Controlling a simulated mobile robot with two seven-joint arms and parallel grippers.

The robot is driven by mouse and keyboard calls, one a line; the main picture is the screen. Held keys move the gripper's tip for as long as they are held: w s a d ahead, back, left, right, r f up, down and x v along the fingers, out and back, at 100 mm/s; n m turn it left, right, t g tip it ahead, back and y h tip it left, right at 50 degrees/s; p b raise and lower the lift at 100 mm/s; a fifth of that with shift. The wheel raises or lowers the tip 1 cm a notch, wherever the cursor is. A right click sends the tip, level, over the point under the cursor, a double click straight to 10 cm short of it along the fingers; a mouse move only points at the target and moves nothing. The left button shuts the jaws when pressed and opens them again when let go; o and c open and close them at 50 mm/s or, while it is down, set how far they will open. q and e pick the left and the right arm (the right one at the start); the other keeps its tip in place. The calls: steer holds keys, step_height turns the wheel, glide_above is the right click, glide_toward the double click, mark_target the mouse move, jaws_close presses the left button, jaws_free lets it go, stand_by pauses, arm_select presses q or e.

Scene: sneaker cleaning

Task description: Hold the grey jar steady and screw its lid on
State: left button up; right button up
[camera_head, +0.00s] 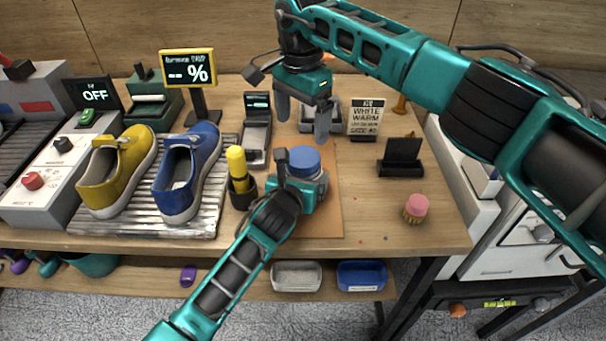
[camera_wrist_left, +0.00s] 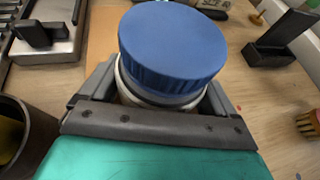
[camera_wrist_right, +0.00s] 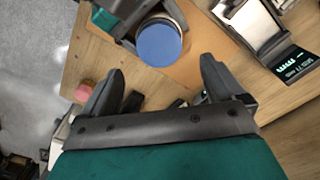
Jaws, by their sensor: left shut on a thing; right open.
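The grey jar (camera_wrist_left: 150,95) stands on the brown mat, its body mostly hidden by my left gripper. The blue lid (camera_head: 304,163) sits on top of the jar; in the left wrist view the lid (camera_wrist_left: 173,42) looks slightly tilted, and I cannot tell how tightly it is seated. My left gripper (camera_head: 300,190) is shut around the jar body below the lid. My right gripper (camera_head: 303,115) is open and empty, above and behind the jar, apart from it. In the right wrist view the lid (camera_wrist_right: 159,43) shows beyond the open fingers (camera_wrist_right: 160,80).
A black cup with a yellow-handled tool (camera_head: 238,170) stands close left of the jar. Yellow and blue sneakers (camera_head: 187,170) lie on a ridged tray further left. A black stand (camera_head: 402,158), a sign (camera_head: 366,117) and a pink-topped brush (camera_head: 416,207) are at right. The right front table is mostly clear.

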mark_target(302, 156)
step_height(302, 156, down, 8)
steer(key=shift+r, duration=0.1)
stand_by(0.4)
steer(key=shift+c, duration=0.3)
steer(key=c, duration=1)
steer(key=m, duration=0.6)
steer(key=shift+m, duration=0.3)
steer(key=shift+c, duration=0.2)
steer(key=o, duration=1.1)
steer(key=shift+c, duration=0.2)
steer(key=shift+o, duration=0.5)
